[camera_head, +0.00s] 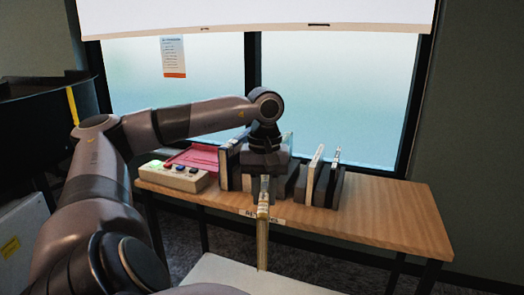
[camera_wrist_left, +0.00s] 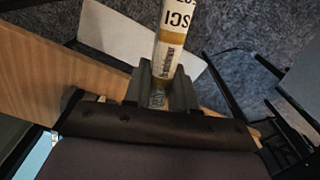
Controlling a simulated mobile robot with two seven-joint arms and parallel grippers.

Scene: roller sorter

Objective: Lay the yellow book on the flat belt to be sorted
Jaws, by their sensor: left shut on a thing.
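My left gripper (camera_head: 264,182) is shut on the yellow book (camera_head: 263,232), which hangs upright below the fingers, seen nearly edge-on in front of the wooden table. In the left wrist view the left gripper (camera_wrist_left: 160,88) clasps the book (camera_wrist_left: 172,38) around its labelled spine, and lettering reading "SCI" shows. Most of the book's covers are turned out of sight. I cannot make out the flat belt for certain. My right gripper is not in view.
The wooden table (camera_head: 385,210) bears several upright books (camera_head: 318,180) between dark bookends, a red tray (camera_head: 195,157) and a control box with coloured buttons (camera_head: 173,177). A large dark curved structure (camera_head: 40,120) stands at left. A white surface (camera_head: 250,279) lies below the held book.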

